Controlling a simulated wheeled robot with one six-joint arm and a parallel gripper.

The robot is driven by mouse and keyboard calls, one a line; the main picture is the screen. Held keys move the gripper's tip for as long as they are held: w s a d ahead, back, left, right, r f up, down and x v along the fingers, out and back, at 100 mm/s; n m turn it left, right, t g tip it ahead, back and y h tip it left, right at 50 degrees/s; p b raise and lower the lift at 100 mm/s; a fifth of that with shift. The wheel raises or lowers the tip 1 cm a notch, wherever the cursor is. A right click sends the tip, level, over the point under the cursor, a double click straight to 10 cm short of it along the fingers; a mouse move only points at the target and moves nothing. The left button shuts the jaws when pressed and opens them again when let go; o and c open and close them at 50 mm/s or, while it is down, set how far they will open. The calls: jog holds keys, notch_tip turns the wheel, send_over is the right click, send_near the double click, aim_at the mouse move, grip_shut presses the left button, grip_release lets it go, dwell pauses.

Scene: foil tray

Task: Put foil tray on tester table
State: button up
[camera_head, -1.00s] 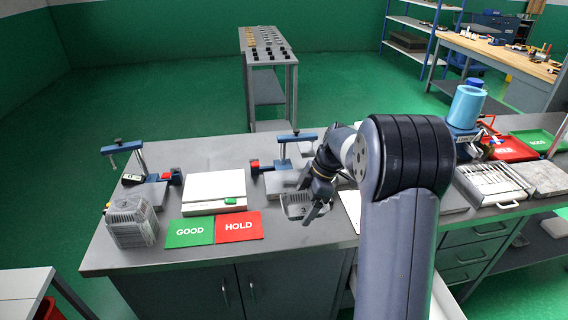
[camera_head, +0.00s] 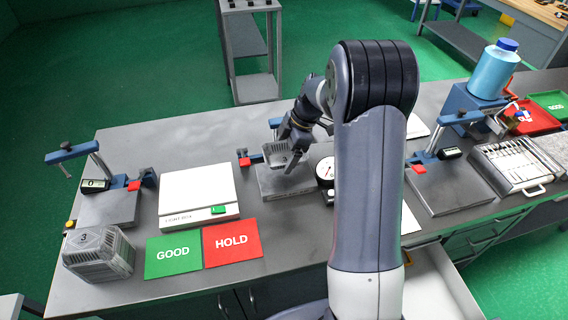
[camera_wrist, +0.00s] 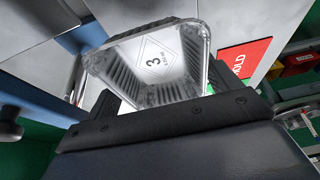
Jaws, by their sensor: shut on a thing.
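A foil tray (camera_head: 284,154) with a 3 on its floor is held by my gripper (camera_head: 287,150) just above or on the grey plate of a tester (camera_head: 285,182) in the middle of the table; contact cannot be told. In the wrist view the foil tray (camera_wrist: 150,62) fills the space between the dark fingers, tilted in the picture, its inside facing the camera. My gripper is shut on its wall. A stack of foil trays (camera_head: 98,254) stands at the table's front left.
A white light box (camera_head: 198,197), a green GOOD mat (camera_head: 173,256) and a red HOLD mat (camera_head: 232,243) lie left of the gripper. Other testers stand at left (camera_head: 100,200) and right (camera_head: 440,180). A dial gauge (camera_head: 325,170) is close to the tray's right.

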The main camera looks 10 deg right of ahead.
aim_at(281, 175)
jog(key=shift+f+p, duration=0.55)
jog(key=shift+f, duration=2.5)
jog(key=shift+f, duration=0.1)
jog(key=o, duration=0.8)
jog(key=shift+r, duration=0.25)
jog(key=b+v, duration=0.2)
jog(key=v, duration=0.9)
jog(key=shift+d+r+b, duration=0.25)
jog(key=shift+r+b, duration=0.1)
